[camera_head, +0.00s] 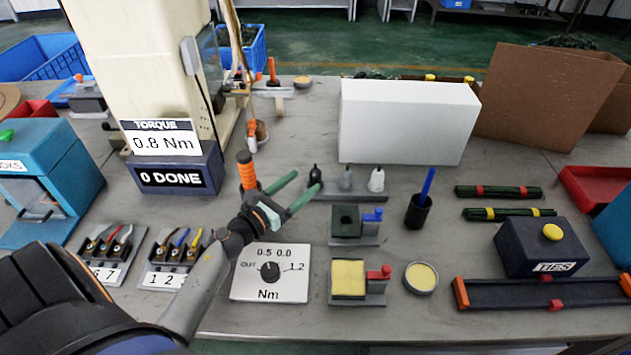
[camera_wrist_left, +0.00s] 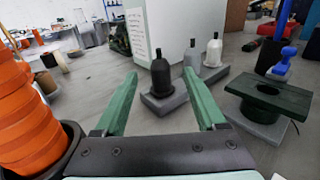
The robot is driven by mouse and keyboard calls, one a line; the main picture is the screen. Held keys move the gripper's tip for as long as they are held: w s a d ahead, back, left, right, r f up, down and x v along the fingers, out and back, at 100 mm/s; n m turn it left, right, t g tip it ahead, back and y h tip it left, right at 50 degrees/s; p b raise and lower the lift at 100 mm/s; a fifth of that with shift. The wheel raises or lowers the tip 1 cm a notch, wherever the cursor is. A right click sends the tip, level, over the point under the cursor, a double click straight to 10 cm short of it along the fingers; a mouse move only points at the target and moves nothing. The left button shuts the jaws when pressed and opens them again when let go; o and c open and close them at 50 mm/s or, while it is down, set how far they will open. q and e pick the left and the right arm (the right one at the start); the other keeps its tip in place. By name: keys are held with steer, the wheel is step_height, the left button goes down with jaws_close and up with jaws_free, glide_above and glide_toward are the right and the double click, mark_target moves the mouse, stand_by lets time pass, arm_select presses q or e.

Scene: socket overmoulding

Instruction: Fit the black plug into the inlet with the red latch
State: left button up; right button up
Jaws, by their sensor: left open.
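The black plug (camera_head: 315,176) stands upright on a grey base at the left end of a row, with a grey plug (camera_head: 346,178) and a white plug (camera_head: 377,180) to its right. My left gripper (camera_head: 306,181) is open, its green fingers pointing at the black plug. In the left wrist view the black plug (camera_wrist_left: 161,79) shows between the fingertips; I cannot tell whether they reach around it. The inlet with the red latch (camera_head: 386,272) has a yellow top face (camera_head: 349,277). A dark green inlet with a blue latch (camera_head: 346,221) is behind it. My right gripper is out of view.
A white box (camera_head: 405,122) stands behind the plugs. An orange-handled tool (camera_head: 247,172) stands left of my gripper. A black cup with a blue stick (camera_head: 418,212) and a round yellow tin (camera_head: 421,278) are right of the inlets. A torque dial panel (camera_head: 270,285) lies in front.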

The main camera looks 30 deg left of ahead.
mark_target(311, 175)
arm_select(q)
steer(key=w, duration=0.5)
steer(key=shift+w+d, duration=0.35)
steer(key=shift+w, duration=0.05)
steer(key=shift+c, duration=0.3)
jaws_close()
